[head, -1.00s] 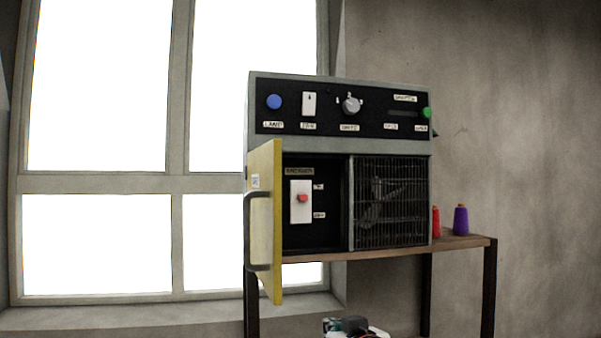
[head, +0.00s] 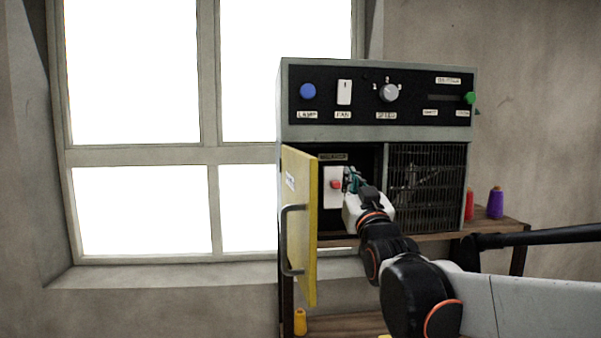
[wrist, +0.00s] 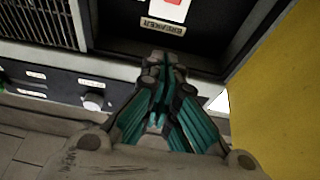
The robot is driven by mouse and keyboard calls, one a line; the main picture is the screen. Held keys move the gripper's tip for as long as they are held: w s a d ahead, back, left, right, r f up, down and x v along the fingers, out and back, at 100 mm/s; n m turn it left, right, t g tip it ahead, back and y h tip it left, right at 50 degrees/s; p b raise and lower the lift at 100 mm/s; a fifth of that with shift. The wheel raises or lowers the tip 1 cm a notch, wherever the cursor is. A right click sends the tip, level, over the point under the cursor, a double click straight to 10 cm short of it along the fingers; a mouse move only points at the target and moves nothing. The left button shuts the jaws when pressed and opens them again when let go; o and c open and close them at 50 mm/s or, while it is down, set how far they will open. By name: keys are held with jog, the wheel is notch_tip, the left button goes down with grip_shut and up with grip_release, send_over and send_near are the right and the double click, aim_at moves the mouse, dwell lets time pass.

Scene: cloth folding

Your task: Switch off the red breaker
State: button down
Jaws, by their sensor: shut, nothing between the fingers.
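The red breaker switch (head: 335,184) sits on a white plate (head: 331,201) inside the open left compartment of the grey cabinet. My gripper (head: 352,181) is at the compartment opening, in front of the plate's right side; it is shut and empty. It hides part of the plate and the small labels beside it. In the wrist view, the picture is upside down: the teal fingers of my gripper (wrist: 158,70) are together below the breaker label (wrist: 162,26), and the red switch (wrist: 174,2) is cut by the top edge. I cannot tell whether the fingers touch the switch.
The yellow door (head: 302,225) stands open just left of my gripper; its wide yellow face (wrist: 275,95) is close in the wrist view. A wire grille (head: 425,190) is on the right. The panel above holds a blue button (head: 308,91), knob (head: 389,92) and slider. Spools stand on the table.

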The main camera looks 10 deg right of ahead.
notch_tip(320, 180, up, 3)
jog(key=p, duration=0.2)
send_over(336, 184)
jog(key=s, duration=0.3)
jog(key=shift+w+d+f, duration=0.1)
jog(key=shift+w+f, duration=0.15)
jog(key=shift+f, duration=0.25)
jog(key=shift+w+d+f, duration=0.1)
jog(key=shift+w+f, duration=0.1)
jog(key=shift+f, duration=0.25)
jog(key=shift+s+f, duration=0.1)
jog(key=shift+f, duration=0.9)
jog(key=shift+s, duration=0.1)
